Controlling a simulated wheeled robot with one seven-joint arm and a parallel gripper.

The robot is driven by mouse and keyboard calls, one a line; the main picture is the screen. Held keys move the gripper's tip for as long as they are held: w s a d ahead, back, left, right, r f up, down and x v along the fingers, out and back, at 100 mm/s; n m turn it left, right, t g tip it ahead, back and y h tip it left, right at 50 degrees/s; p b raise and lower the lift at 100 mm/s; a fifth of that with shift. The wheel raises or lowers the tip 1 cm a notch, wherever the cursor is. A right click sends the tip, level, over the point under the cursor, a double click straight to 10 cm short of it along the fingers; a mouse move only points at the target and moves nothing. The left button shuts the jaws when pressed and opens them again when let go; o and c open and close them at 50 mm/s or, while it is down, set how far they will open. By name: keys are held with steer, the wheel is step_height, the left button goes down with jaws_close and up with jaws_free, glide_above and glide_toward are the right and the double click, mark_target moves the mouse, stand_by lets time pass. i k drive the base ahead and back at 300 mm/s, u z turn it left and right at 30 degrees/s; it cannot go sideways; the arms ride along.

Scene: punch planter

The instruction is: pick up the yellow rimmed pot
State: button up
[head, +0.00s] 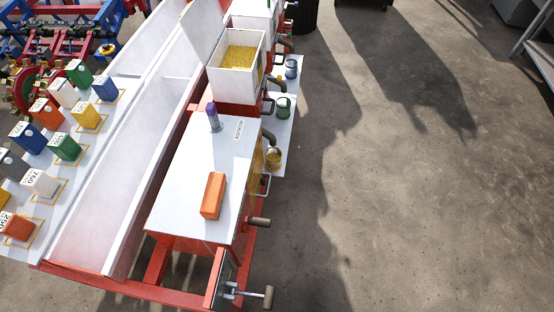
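The yellow rimmed pot (274,160) stands on the narrow white shelf along the right side of the planter, at the end nearest the bottom of the picture. Its rim looks yellow-orange, and a grey spout sits just above it. A green rimmed pot (283,108) and a blue rimmed pot (291,69) stand farther up the same shelf. My gripper is not in view.
A white box lid holds an orange block (213,195) and a purple-capped bottle (213,117). An open hopper (238,57) holds yellow grain. Handles (258,222) stick out below the pot. The concrete floor (420,200) to the right is clear.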

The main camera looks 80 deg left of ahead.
mark_target(272, 155)
steer(key=u, duration=0.85)
steer(key=i, duration=1.95)
steer(key=u, duration=4.3)
